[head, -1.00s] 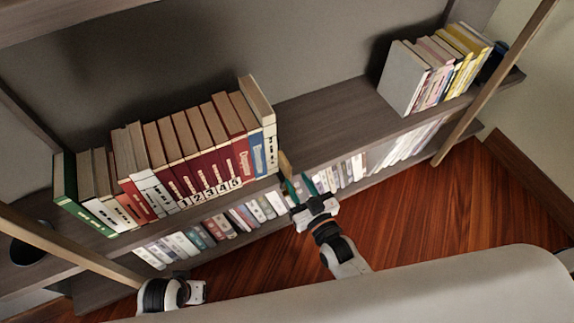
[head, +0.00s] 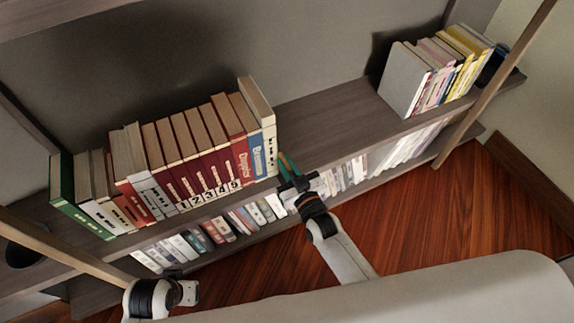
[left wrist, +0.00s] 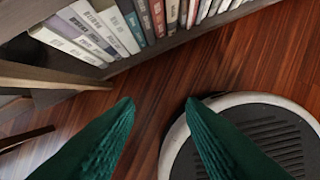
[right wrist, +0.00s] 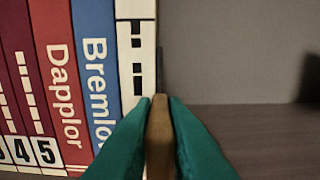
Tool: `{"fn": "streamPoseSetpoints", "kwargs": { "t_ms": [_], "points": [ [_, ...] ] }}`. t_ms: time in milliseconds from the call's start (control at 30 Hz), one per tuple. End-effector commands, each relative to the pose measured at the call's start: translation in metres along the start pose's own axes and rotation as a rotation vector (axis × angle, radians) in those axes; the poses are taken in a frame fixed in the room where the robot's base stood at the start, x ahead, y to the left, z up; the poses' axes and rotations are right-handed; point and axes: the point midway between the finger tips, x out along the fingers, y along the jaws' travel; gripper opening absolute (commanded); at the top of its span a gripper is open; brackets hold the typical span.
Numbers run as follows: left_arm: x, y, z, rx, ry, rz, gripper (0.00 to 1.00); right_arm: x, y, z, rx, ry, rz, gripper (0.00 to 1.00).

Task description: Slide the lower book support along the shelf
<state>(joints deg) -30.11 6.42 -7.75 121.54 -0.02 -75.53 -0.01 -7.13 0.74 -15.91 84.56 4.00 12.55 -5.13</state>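The book support (right wrist: 159,140) shows in the right wrist view as a narrow brown upright edge, just right of the white end book (right wrist: 134,50). My right gripper (right wrist: 160,100) has its green fingers shut on that edge, one on each side. In the head view my right gripper (head: 287,163) is at the right end of the book row, at the shelf's front edge; the support is hidden there. My left gripper (head: 190,292) is low at the left in the head view. In the left wrist view its fingers (left wrist: 160,102) are apart and empty, above the floor.
The shelf (head: 330,125) is bare from the support to a grey book (head: 402,80) with several books beside it. A lower row of books (head: 230,222) stands beneath. Slanted wooden posts (head: 492,85) cross in front at both sides. A round base (left wrist: 250,135) shows beneath my left gripper.

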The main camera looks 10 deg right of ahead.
Motion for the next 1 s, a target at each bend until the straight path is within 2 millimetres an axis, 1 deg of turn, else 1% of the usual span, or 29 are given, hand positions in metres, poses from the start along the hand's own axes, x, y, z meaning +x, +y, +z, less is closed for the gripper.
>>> {"fn": "streamPoseSetpoints", "kwargs": {
  "t_ms": [267, 467, 567, 667, 900, 1000],
  "points": [
    [0.000, 0.000, 0.000, 0.000, 0.000, 0.000, 0.36, 0.000, -0.001, 0.000, -0.001, 0.000, 0.000, 0.00],
    [0.001, 0.000, 0.000, 0.000, -0.003, 0.000, 0.36, 0.000, -0.010, 0.000, -0.004, 0.000, 0.000, 0.00],
    [0.004, 0.000, -0.001, 0.000, -0.002, -0.001, 0.36, -0.001, -0.021, 0.000, -0.004, 0.000, 0.000, 0.00],
    [0.008, 0.000, -0.003, 0.000, 0.005, -0.001, 0.36, -0.001, -0.035, 0.001, -0.007, 0.000, 0.000, 0.00],
    [0.018, -0.001, -0.007, 0.003, 0.014, -0.003, 0.36, -0.001, -0.080, 0.000, -0.008, 0.001, 0.000, 0.00],
    [0.019, -0.002, -0.007, 0.003, 0.015, -0.003, 0.36, 0.000, -0.099, 0.000, -0.006, 0.000, -0.001, 0.00]
  ]
}}
